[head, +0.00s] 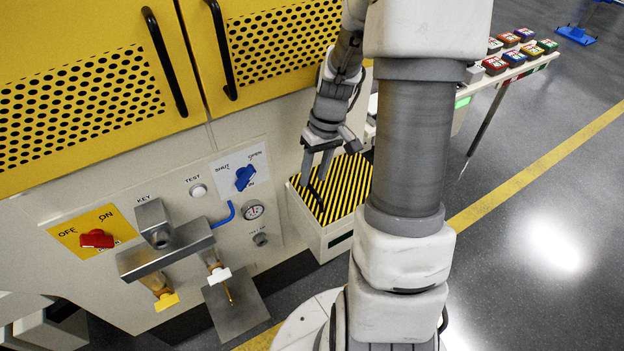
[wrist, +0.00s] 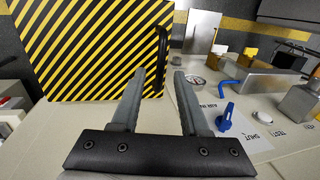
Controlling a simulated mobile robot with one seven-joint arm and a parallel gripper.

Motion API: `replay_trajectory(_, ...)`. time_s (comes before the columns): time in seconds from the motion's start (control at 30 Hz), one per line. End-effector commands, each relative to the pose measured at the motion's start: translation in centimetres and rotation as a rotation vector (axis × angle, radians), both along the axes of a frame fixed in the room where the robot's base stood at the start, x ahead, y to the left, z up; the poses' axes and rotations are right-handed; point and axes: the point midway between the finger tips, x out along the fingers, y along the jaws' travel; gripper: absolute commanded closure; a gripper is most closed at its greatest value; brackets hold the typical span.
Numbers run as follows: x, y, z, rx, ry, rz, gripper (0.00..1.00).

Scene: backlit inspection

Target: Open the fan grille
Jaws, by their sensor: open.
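A black-and-yellow striped panel (head: 346,185) with a dark bar handle (head: 318,197) covers the top of a low pale box; it looks shut. In the wrist view the striped panel (wrist: 75,45) fills the upper left, and its handle (wrist: 161,60) shows upright between my fingertips. My gripper (head: 317,173) is open and empty, pointing down close to the handle. I cannot tell whether the fingers are beside the bar or just short of it. Two yellow perforated doors (head: 85,110) with black handles, both shut, are at upper left. No label shows which panel is the fan grille.
A machine front with a red switch (head: 97,238), a blue knob (head: 245,177), a gauge (head: 253,210) and a jutting metal bracket (head: 165,250) stands left of the box. A narrow table (head: 515,70) with several coloured blocks is at upper right. The grey floor at right is clear.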

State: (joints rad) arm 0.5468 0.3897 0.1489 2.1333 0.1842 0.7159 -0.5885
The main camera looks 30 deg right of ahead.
Motion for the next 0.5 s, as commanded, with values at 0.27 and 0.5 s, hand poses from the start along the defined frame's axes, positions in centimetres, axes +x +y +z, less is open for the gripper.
replay_trajectory(0.27,0.0,0.4,-2.0,0.000,0.000,0.000,0.55)
replay_trajectory(0.5,0.0,0.4,-2.0,0.000,0.000,0.000,0.59)
